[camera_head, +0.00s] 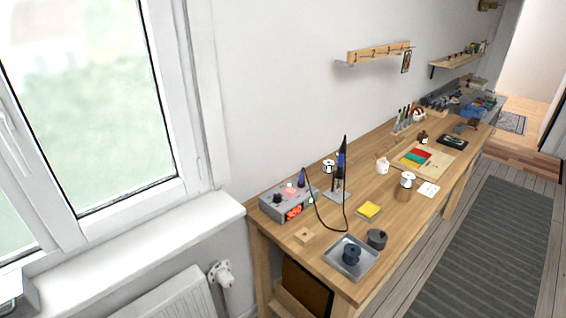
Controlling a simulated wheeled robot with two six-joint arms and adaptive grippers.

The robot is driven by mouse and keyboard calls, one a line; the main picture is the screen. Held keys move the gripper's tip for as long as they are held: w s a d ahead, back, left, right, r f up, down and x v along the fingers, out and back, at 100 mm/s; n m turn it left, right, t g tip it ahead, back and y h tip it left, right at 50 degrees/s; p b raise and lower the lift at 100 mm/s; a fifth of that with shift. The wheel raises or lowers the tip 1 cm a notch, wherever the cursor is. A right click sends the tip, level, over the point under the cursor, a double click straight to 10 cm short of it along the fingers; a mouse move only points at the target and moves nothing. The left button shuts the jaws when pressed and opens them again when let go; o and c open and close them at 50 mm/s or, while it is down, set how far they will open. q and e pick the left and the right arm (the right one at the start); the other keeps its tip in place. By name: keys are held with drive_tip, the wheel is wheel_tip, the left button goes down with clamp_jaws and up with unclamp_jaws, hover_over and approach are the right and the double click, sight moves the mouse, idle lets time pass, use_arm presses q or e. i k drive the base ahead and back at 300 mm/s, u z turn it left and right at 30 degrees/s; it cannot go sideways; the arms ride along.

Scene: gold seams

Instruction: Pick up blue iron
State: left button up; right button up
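The blue iron (341,165) has a blue handle and a black tip pointing up. It stands upright in a small stand with a grey base (336,196) on the wooden workbench (300,254), near the wall. A dark cable loops from it to the grey control station (288,202), which has a red lit display. A smaller dark blue, pointed thing (302,178) rises behind the station. Neither of my grippers is in view.
A windowsill (150,245) and radiator (172,302) are at left. Floor with a striped rug (490,250) is free at right.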

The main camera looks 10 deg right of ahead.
sight(340, 171)
drive_tip(key=u, duration=0.25)
drive_tip(key=i, duration=0.75)
drive_tip(key=z, duration=1.95)
